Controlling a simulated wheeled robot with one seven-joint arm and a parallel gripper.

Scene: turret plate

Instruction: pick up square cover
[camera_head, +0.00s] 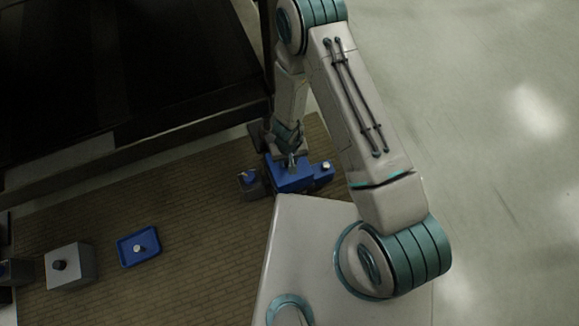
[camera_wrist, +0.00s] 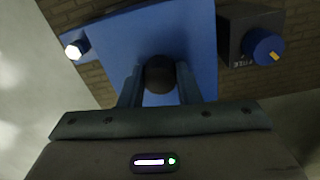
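A blue square cover-like block (camera_head: 290,174) sits at the right end of the brown mat. Its flat blue top (camera_wrist: 120,45) fills the middle of the wrist view, with a round black knob (camera_wrist: 160,72) on it. My gripper (camera_wrist: 160,82) comes down over the block, one finger on each side of the knob. Both fingers appear to touch the knob, so it looks shut on it. The block's underside is hidden, and I cannot tell whether it is raised. In the head view my gripper (camera_head: 290,160) partly hides the knob.
A dark block with a blue knob (camera_wrist: 263,47) stands close beside the blue block. A small blue piece with a white knob (camera_head: 324,170) is on its other side. A blue tray-like plate (camera_head: 128,252) and a grey box (camera_head: 84,262) stand at the left. The mat (camera_head: 190,215) between is clear.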

